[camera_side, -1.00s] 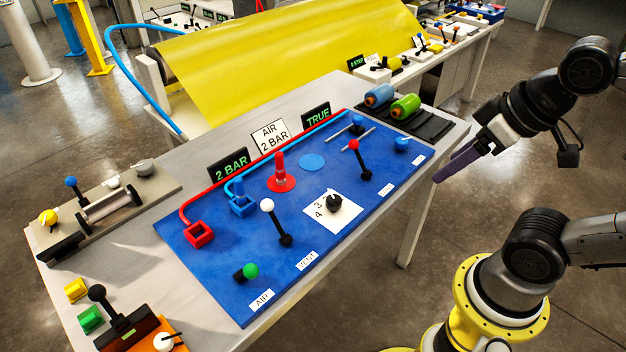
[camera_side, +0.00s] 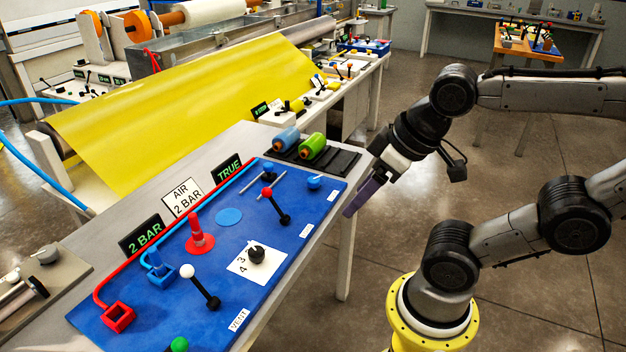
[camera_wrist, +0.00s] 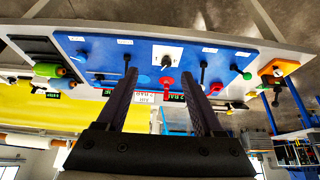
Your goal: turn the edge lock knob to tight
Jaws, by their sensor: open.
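No knob in view carries a readable edge lock or tight marking, so I cannot tell which one it is. A blue knob (camera_side: 314,183) sits at the right end of the blue panel (camera_side: 228,243). A black knob (camera_side: 257,254) stands on a white plate marked 3 and 4; this plate also shows in the wrist view (camera_wrist: 168,53). My gripper (camera_side: 350,211) is open and empty, beyond the panel's right end and apart from every knob. In the wrist view its two dark fingers (camera_wrist: 158,74) are spread, with the panel beyond them.
A white-knobbed lever (camera_side: 200,287) and a red-knobbed lever (camera_side: 275,206) rise from the panel. Blue and green rollers (camera_side: 312,146) lie on a black tray behind its right end. Signs (camera_side: 182,197) stand along the back.

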